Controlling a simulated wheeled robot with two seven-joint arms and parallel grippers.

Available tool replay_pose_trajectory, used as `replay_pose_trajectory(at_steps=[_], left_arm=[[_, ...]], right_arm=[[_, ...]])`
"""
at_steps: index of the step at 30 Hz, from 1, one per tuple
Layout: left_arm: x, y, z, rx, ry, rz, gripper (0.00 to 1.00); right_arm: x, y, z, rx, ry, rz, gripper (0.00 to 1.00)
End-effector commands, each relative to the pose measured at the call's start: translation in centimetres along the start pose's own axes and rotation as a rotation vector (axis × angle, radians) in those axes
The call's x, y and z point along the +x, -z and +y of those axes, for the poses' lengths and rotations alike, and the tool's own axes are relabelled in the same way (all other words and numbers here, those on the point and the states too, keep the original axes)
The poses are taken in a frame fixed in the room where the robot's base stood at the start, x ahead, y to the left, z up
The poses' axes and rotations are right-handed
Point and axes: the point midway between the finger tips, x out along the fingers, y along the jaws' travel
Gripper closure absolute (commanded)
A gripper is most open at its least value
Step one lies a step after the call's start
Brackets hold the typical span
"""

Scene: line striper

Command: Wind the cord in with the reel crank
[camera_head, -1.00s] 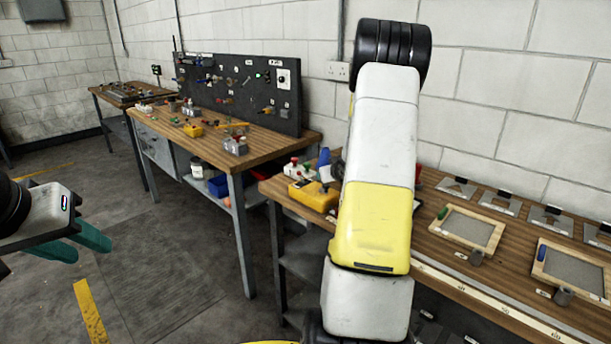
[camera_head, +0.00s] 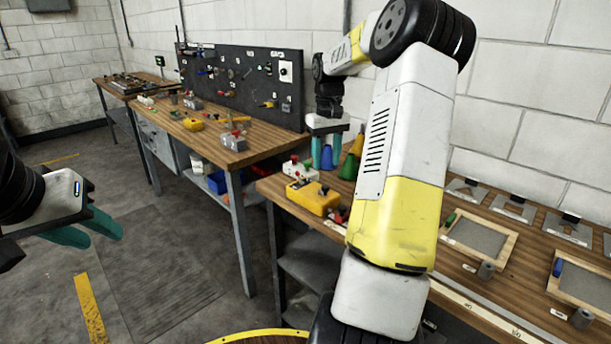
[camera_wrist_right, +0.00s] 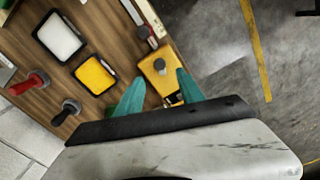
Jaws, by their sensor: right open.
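I cannot make out a cord, a reel or a crank for certain in either view. My right gripper (camera_head: 326,165) hangs over the near bench with its teal fingers pointing down, open and empty. In the right wrist view its fingers (camera_wrist_right: 160,78) are spread, with a yellow box with a grey knob (camera_wrist_right: 158,65) seen between and beyond them. In the head view a yellow box with a dark knob (camera_head: 313,196) sits at the bench's left end, in front of the gripper. My left gripper (camera_head: 108,232) is open and empty over the floor at left.
A white box with red and green knobs (camera_head: 297,168) and a green cone (camera_head: 349,167) stand near the right gripper. Framed grey panels (camera_head: 478,235) lie at right. A middle bench (camera_head: 262,150) with a dark pegboard (camera_head: 240,80) stands behind. My right arm hides part of the near bench.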

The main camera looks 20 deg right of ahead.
Motion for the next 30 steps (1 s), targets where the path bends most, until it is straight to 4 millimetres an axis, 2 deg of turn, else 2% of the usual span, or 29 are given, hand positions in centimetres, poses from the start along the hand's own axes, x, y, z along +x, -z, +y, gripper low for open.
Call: replay_pose_trajectory(at_steps=[12,18,25,26,30], left_arm=[[0.0,0.0,0.0,0.0,0.0,0.0,0.64],[0.0,0.0,0.0,0.0,0.0,0.0,0.64],[0.0,0.0,0.0,0.0,0.0,0.0,0.64],[0.0,0.0,0.0,0.0,0.0,0.0,0.64],[0.0,0.0,0.0,0.0,0.0,0.0,0.64]], right_arm=[[6.2,-0.1,0.0,0.0,0.001,-0.005,0.55],[7.5,-0.1,0.0,0.0,0.0,-0.002,0.55],[7.6,-0.1,0.0,0.0,-0.001,-0.002,0.55],[7.6,-0.1,0.0,0.0,-0.001,-0.001,0.57],[7.5,-0.1,0.0,0.0,-0.001,-0.001,0.85]])
